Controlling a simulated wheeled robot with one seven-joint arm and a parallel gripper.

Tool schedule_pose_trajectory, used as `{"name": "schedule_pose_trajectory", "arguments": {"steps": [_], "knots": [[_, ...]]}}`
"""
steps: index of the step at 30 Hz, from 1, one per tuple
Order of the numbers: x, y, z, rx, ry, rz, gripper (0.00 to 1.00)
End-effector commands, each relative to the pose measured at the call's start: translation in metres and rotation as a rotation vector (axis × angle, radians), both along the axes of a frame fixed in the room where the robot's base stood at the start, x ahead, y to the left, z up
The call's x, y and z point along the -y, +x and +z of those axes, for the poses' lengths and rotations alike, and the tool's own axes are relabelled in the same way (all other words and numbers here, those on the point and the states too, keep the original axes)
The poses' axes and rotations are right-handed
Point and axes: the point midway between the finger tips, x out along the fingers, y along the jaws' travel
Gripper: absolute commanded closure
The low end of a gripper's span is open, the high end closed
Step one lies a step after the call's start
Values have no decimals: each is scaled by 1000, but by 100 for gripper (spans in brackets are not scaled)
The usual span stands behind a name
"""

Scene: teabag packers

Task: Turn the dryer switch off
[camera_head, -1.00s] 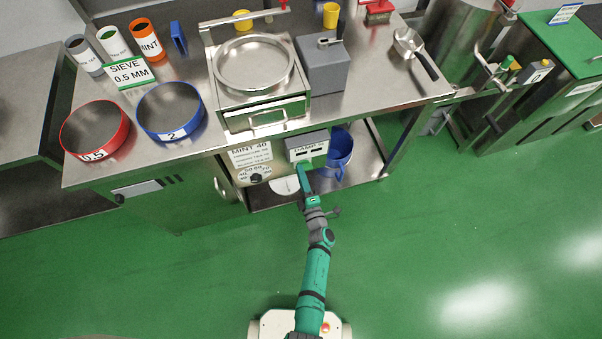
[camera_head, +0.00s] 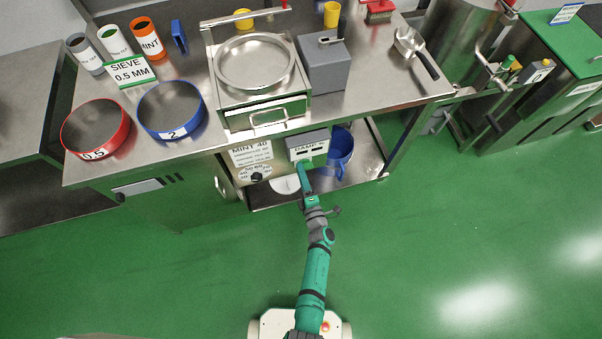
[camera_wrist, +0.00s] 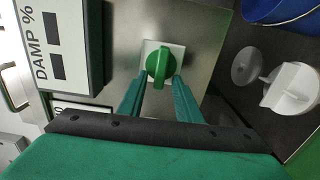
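The dryer switch looks to be a green knob (camera_wrist: 160,63) on a small white plate (camera_wrist: 178,50), set in a grey metal panel. Its grip bar points nearly up and down in the wrist view. My gripper (camera_wrist: 160,82) has its two green fingers apart, one on each side of the knob's lower end. I cannot tell whether the fingertips touch the knob. In the head view my gripper (camera_head: 305,166) is just below the grey DAMP % box (camera_head: 308,145), and the knob is hard to make out there.
The DAMP % box (camera_wrist: 62,45) is close on the left in the wrist view. A blue bucket (camera_head: 340,150) and a white object (camera_head: 285,185) are on the lower shelf. The bench edge (camera_head: 215,143) overhangs the panel. The green floor around my base is clear.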

Motion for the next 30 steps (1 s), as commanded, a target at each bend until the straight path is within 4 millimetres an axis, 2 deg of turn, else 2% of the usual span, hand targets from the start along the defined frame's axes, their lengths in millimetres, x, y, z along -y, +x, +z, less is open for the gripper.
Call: {"name": "schedule_pose_trajectory", "arguments": {"steps": [5, 8, 21, 27, 30], "knots": [[1, -1, 0, 1, 0, -1, 69], [3, -9, 0, 1, 0, -1, 69], [26, -81, 0, -1, 0, 0, 69], [32, -100, 0, 0, 0, 1, 69], [33, -103, 0, 0, 0, 0, 69]]}}
